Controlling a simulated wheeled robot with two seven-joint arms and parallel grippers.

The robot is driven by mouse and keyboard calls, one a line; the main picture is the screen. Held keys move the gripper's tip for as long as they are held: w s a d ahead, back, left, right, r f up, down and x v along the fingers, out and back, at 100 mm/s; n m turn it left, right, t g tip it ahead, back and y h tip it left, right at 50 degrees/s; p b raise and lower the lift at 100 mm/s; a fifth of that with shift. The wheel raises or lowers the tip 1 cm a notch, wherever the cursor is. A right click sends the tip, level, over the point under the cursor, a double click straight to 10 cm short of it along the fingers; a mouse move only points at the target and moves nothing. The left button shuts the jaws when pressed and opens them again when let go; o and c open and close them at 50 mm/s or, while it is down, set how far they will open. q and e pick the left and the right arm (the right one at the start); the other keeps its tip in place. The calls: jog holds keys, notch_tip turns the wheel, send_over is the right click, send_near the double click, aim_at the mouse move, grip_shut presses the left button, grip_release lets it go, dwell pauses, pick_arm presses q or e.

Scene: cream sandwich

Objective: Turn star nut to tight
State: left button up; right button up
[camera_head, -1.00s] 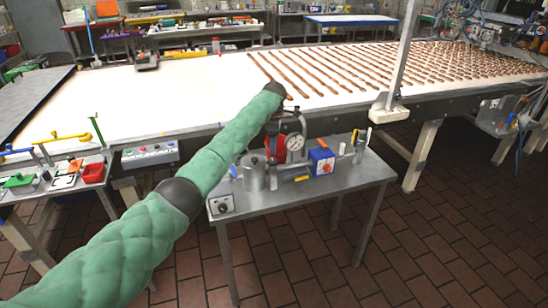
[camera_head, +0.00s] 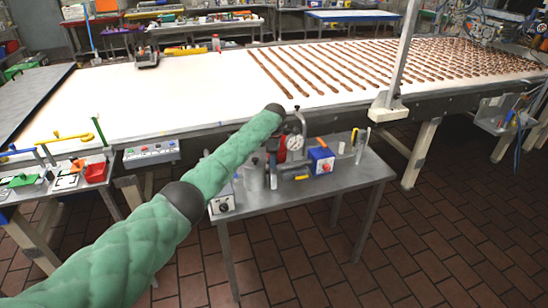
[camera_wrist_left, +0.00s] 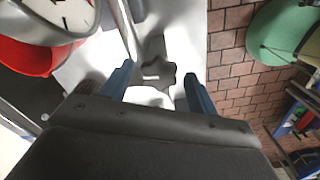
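The star nut (camera_wrist_left: 155,74) is a dark grey, lobed knob in the middle of the left wrist view, in front of a bright metal surface. My left gripper (camera_wrist_left: 158,82) is open, with one blue finger on each side of the nut in the picture. A gap shows between the nut and each finger, so neither appears to touch it. I cannot tell how deep the nut sits between the fingers. In the head view my left gripper (camera_head: 272,146) points down over the machine on the small metal table (camera_head: 290,196); the nut cannot be made out there. My right gripper is out of view.
A pressure gauge (camera_head: 294,142) stands close to the right of my left gripper; its dial (camera_wrist_left: 58,14) and a red bowl (camera_wrist_left: 34,58) fill the wrist view's upper left. A metal pot (camera_head: 254,172) and a blue box (camera_head: 321,161) stand nearby. A long white conveyor (camera_head: 180,88) runs behind.

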pick_arm(q)
jog(key=c, duration=0.8)
